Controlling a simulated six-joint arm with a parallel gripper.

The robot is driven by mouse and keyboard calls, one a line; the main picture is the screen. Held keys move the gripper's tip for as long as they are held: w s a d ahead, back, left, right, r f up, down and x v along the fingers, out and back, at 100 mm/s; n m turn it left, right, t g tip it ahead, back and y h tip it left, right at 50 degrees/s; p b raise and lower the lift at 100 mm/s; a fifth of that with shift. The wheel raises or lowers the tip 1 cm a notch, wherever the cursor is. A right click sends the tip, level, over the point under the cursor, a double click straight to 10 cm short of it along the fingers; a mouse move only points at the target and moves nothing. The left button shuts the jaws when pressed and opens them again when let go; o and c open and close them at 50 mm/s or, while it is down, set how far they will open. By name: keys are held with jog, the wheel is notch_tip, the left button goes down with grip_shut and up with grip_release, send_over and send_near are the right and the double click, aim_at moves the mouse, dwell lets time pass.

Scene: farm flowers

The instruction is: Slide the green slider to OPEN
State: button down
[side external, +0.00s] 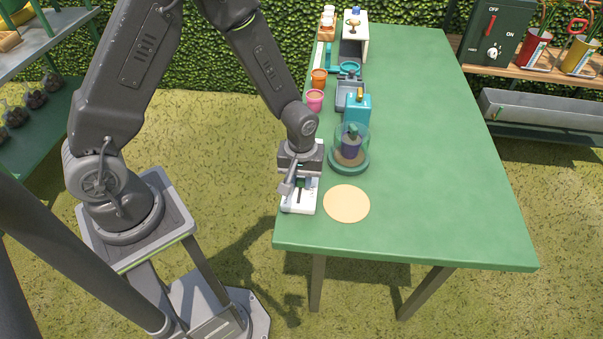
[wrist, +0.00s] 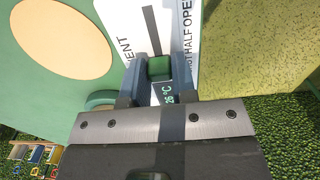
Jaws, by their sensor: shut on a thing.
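The green slider (wrist: 159,67) is a small block in the wrist view, at the near end of a dark slot (wrist: 151,30). The slot runs along a white vent panel (wrist: 131,24). The panel's lettering reads partly "SHUT HALF OPEN", cut off by a finger and the frame edge. The slider is level with the SHUT end. My gripper (wrist: 157,78) has its fingers on both sides of the slider, shut on it. In the side view, my gripper (side external: 301,180) is low over the white panel (side external: 298,206) at the table's left edge and hides most of the slider.
A tan disc (side external: 347,203) lies right of the panel on the green table (side external: 440,150). A glass dome on a green base (side external: 349,168) stands just behind it. A teal can (side external: 358,106) and orange and pink pots (side external: 315,100) stand farther back. The table's right half is clear.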

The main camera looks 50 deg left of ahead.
jog(key=s+d, duration=0.3)
jog(key=shift+s+d, duration=0.2)
jog(key=shift+d, duration=0.05)
jog(key=c, duration=0.9)
grip_release()
jog(key=shift+c, duration=0.2)
notch_tip(320, 180, up, 14)
jog(key=shift+f, duration=0.1)
notch_tip(320, 180, up, 8)
jog(key=r+m+t, duration=0.1)
jog(key=m+t, duration=0.1)
jog(key=m, duration=0.1)
send_over(298, 202)
jog(key=s+a, duration=0.3)
jog(key=s+a+r+m+t, duration=0.1)
jog(key=s+r+m, duration=0.1)
jog(key=s+a+r+m+t, duration=0.1)
jog(key=s+r+m, duration=0.1)
jog(key=s, duration=0.1)
jog(key=s+a+r+m+t, duration=0.1)
jog(key=s+r+m, duration=0.1)
jog(key=s, duration=0.1)
jog(key=shift+t, duration=0.3)
